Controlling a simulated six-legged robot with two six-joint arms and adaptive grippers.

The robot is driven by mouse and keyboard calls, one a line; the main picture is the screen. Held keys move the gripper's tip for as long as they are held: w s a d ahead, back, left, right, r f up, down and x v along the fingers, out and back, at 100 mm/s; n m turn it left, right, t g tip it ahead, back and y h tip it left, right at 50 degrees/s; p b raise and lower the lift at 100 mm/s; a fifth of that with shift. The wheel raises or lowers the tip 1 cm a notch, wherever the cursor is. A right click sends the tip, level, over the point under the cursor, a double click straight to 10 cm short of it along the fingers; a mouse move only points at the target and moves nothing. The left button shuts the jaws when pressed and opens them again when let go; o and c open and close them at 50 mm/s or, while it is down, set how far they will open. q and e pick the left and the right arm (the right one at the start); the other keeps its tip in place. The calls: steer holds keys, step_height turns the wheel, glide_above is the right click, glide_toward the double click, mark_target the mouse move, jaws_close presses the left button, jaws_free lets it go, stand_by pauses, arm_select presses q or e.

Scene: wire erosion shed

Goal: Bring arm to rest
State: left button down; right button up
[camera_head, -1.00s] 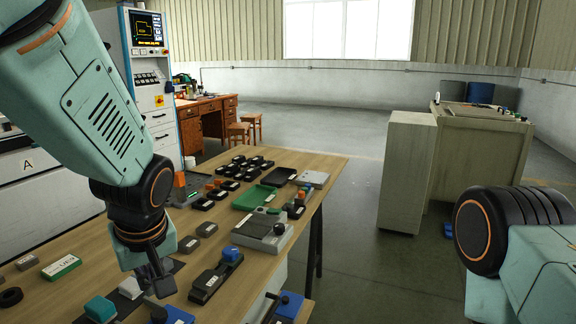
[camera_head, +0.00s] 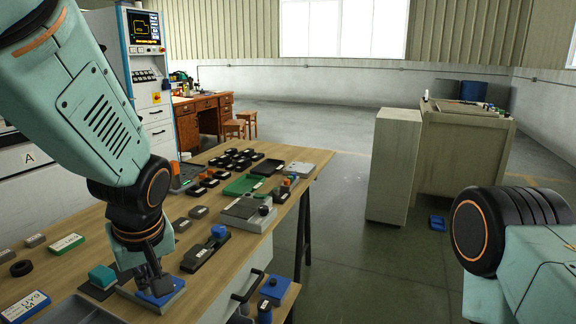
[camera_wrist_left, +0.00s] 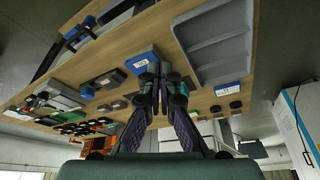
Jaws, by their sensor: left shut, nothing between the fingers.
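My left gripper (camera_head: 154,287) points down over the near part of the wooden workbench (camera_head: 250,222), in front of a grey block with a blue top (camera_head: 172,296). I cannot tell whether it touches the block. In the left wrist view the fingers of my left gripper (camera_wrist_left: 152,78) are together with nothing between them. The blue-and-white block (camera_wrist_left: 141,60) lies just beyond the fingertips there. Part of my right arm shows at the right of the head view, but its gripper is out of view.
A teal-topped block (camera_head: 101,275) stands left of the gripper, and a black holder with a blue knob (camera_head: 205,250) stands right of it. A grey tray (camera_wrist_left: 220,45) lies close by. Several small dark blocks fill the far bench. Open floor (camera_head: 345,265) lies right of the bench.

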arm_select(q)
steer(key=w+d+f+m+t+h, duration=0.1)
steer(key=w+m+t, duration=0.2)
steer(key=w+m, duration=0.2)
steer(key=s+f+m+h, duration=0.1)
steer(key=s+f+m, duration=0.1)
steer(key=s+f, duration=0.45)
steer(key=s+f+m, duration=0.1)
steer(key=s+f, duration=0.2)
steer(key=f, duration=0.7)
steer(key=s+f+g, duration=0.3)
steer(key=s+f, duration=0.3)
steer(key=s, duration=0.6)
steer(key=s+f+g, duration=0.3)
steer(key=s+f, duration=0.4)
steer(key=s, duration=0.5)
steer(key=shift+s+a+f, duration=0.2)
steer(key=shift+a+f, duration=0.05)
steer(key=shift+a, duration=0.2)
steer(key=shift+w+f+h, duration=0.1)
steer(key=shift+w+h, duration=0.1)
steer(key=shift+h, duration=0.1)
steer(key=shift+s, duration=0.15)
